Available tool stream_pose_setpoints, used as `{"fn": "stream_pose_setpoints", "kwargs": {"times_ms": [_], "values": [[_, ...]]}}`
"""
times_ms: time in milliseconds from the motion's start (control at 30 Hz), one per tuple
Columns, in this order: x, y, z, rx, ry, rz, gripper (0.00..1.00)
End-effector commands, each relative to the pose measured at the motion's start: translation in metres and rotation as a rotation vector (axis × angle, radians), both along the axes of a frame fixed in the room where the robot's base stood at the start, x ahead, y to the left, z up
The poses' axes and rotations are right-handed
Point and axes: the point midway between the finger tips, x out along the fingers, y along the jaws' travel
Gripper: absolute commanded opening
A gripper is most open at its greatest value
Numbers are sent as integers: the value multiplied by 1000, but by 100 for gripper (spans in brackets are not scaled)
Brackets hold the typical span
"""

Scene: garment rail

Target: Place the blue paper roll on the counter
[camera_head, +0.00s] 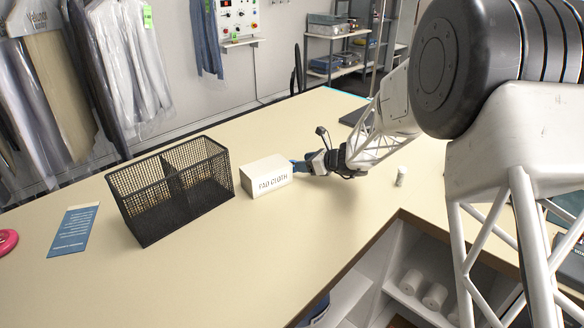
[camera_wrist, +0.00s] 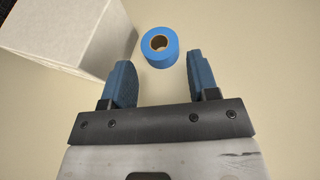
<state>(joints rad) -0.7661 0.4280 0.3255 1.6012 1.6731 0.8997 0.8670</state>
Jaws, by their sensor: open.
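The blue paper roll (camera_wrist: 160,48) stands upright on the cream counter (camera_head: 330,225), with its brown core facing up in the wrist view. In the head view I cannot make the roll out apart from the blue fingers. My gripper (camera_head: 298,166) is low over the counter, to the right of a white box marked "PAD CLOTH" (camera_head: 268,177). In the wrist view my gripper (camera_wrist: 160,80) is open and empty.
The white box also fills the upper left of the wrist view (camera_wrist: 60,30), close to the left finger. A black mesh basket (camera_head: 140,205) stands left of it. A blue leaflet (camera_head: 73,230) lies farther left. A small white cylinder (camera_head: 401,176) stands on the right. The front counter is clear.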

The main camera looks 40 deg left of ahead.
Motion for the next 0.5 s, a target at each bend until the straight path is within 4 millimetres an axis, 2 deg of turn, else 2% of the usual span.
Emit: {"fn": "stream_pose_setpoints", "kwargs": {"times_ms": [333,500], "values": [[0,1,-1,0,0,0,54],[-3,10,-6,0,1,1,54]]}}
